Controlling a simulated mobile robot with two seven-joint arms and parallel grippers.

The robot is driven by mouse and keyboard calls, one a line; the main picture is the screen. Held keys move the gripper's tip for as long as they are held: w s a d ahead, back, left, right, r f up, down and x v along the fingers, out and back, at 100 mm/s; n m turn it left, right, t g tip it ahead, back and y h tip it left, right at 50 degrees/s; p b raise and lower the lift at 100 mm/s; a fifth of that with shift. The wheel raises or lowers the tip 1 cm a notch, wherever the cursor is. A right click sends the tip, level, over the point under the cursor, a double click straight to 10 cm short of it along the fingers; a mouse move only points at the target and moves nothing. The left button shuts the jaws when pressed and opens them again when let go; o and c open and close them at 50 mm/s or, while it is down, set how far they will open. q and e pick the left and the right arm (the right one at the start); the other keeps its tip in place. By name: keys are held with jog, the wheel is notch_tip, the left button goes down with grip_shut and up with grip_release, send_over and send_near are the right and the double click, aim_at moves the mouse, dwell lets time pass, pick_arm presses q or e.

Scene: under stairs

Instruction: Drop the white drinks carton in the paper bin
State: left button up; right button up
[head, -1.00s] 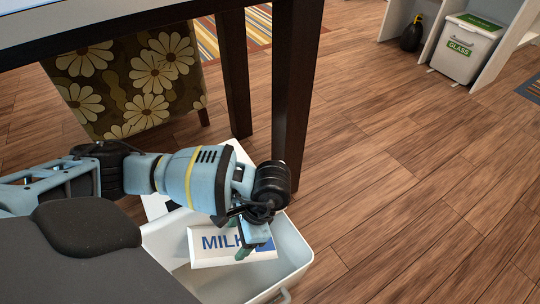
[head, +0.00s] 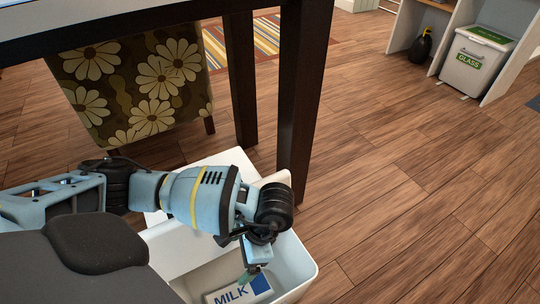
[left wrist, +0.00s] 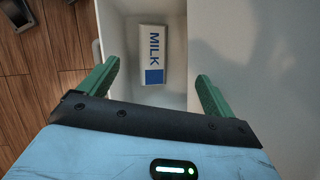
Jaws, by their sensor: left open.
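The white drinks carton (head: 238,293), marked MILK with a blue end, lies inside an open white bin (head: 178,252) below the table edge. In the left wrist view the carton (left wrist: 152,52) lies flat, label up, on the bin's floor. My left gripper (head: 250,275) is over the bin. Its green fingers (left wrist: 157,75) are spread wide and empty, with the carton below and between them, apart from both. The bin's front label is not visible. My right gripper is not in view.
Dark table legs (head: 301,100) and a flowered chair (head: 140,85) stand just behind the bin. A bin marked GLASS (head: 473,62) and a black bottle (head: 421,47) stand in a shelf unit at the far right. The wooden floor (head: 410,200) to the right is clear.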

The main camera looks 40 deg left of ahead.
pick_arm(q)
jog(key=p+v, duration=0.2)
jog(key=v, duration=0.5)
jog(key=shift+w+d+r, duration=0.15)
jog(key=shift+r, duration=0.2)
dwell(0.4)
